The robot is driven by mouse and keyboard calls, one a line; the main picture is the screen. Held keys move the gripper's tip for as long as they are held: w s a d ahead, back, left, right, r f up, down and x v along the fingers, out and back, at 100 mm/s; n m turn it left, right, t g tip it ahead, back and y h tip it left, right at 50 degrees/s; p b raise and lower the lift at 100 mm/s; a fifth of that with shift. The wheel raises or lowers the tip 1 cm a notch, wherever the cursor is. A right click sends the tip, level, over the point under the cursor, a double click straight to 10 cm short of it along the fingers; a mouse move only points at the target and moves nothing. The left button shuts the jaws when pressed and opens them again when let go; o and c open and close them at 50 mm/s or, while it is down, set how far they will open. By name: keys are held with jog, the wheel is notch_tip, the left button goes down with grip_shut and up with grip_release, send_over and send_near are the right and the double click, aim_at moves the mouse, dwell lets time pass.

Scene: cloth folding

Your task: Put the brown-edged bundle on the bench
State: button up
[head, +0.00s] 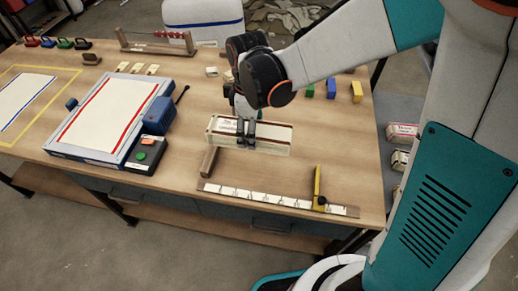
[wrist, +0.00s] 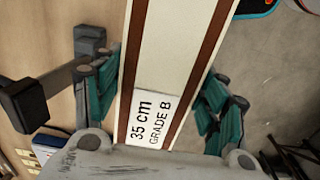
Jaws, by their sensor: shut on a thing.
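The brown-edged bundle (head: 272,137) is a flat cream cloth bundle with brown stripes along its long edges. In the wrist view the bundle (wrist: 172,50) runs up between the fingers, with a white label reading "35 cm GRADE B". My gripper (head: 245,132) is shut on it, near its left part in the head view; the teal fingers (wrist: 160,105) flank both long edges. The bundle lies level over the bench (head: 180,185), behind the ruler. Whether its underside touches the bench or hangs just above it I cannot tell.
A ruler strip (head: 250,197) with a yellow slider (head: 318,187) lies along the front edge. A wooden bar (head: 209,161) is close to the bundle's left end. A red-edged sheet on a board (head: 108,110) and a button box (head: 138,155) stand left. Coloured blocks (head: 331,88) are behind right.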

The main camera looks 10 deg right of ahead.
notch_tip(320, 180, down, 17)
jog(key=b, duration=0.5)
jog(key=shift+r, duration=0.15)
jog(key=shift+f, duration=0.2)
jog(key=o, duration=1.3)
jog(key=shift+r, duration=0.1)
jog(key=shift+o, duration=0.2)
notch_tip(320, 180, up, 12)
jog(key=p, duration=0.4)
jog(key=shift+r, duration=0.15)
